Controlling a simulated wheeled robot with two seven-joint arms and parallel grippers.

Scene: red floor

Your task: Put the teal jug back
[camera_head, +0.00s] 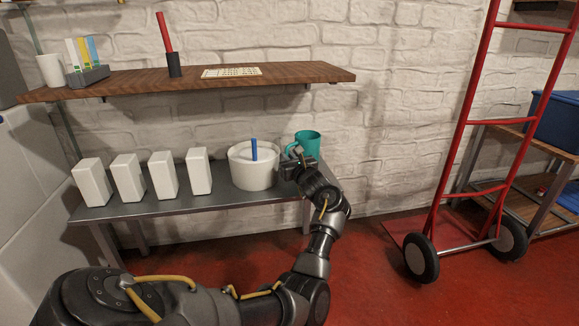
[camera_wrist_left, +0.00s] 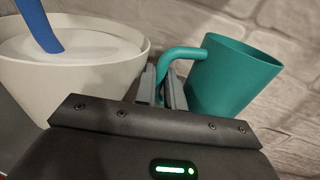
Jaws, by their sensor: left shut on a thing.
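The teal jug (camera_head: 309,142) is at the right end of the grey bench (camera_head: 222,200), beside the white tub. My left gripper (camera_head: 297,163) is at the jug's left side. In the left wrist view the gripper's fingers (camera_wrist_left: 166,91) are shut on the handle of the jug (camera_wrist_left: 235,76), which looks slightly tilted there. The jug's base is hidden behind my gripper in the head view, so I cannot tell whether it touches the bench. My right gripper is in neither view.
A white tub (camera_head: 252,172) with a blue handle stands close left of the jug. Several white blocks (camera_head: 163,175) line the bench further left. A wooden shelf (camera_head: 190,80) overhangs at the back. A red hand truck (camera_head: 470,150) stands on the right.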

